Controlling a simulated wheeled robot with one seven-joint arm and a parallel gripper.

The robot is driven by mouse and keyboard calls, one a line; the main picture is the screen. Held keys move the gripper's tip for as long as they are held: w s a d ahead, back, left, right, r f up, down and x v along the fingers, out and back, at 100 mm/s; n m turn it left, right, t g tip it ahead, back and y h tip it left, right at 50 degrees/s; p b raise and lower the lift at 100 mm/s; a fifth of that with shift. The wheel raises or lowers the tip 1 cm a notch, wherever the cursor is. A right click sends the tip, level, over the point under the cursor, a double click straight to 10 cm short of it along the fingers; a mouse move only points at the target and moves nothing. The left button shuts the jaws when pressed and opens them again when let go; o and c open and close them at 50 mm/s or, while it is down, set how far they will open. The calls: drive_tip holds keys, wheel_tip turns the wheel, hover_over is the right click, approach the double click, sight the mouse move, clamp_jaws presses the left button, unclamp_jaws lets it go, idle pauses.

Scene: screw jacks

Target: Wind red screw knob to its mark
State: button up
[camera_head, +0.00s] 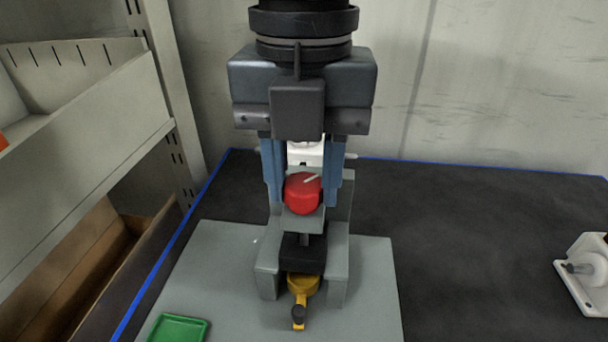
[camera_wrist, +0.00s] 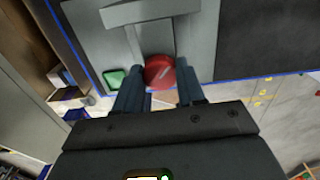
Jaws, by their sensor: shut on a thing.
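The red screw knob (camera_head: 303,193) sits on a grey screw jack (camera_head: 338,262). A pale pointer line on its top face slants up to the right in the head view. My gripper (camera_head: 304,197) comes down from above, with one blue finger on each side of the knob, and is shut on it. The wrist view shows the red knob (camera_wrist: 159,72) between the fingertips (camera_wrist: 158,75), its pale line also visible. A white part (camera_head: 306,153) stands behind the knob, partly hidden by my gripper. I cannot make out the mark.
A yellow crank (camera_head: 302,286) with a dark handle juts from the jack's front. A green tray (camera_head: 178,328) lies at front left on the grey plate (camera_head: 373,290). A white device (camera_head: 586,272) stands far right.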

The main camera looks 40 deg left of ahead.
drive_tip(key=n+b, duration=0.3)
drive_tip(key=n, duration=0.1)
drive_tip(key=shift+f, duration=0.2)
drive_tip(key=n+b, duration=0.3)
drive_tip(key=n, duration=0.2)
drive_tip(key=n+b, duration=0.1)
drive_tip(key=n, duration=2)
drive_tip(key=shift+s, duration=0.1)
drive_tip(key=n, duration=0.5)
drive_tip(key=shift+n, duration=0.4)
drive_tip(key=shift+n+p, duration=0.3)
drive_tip(key=shift+n, duration=2)
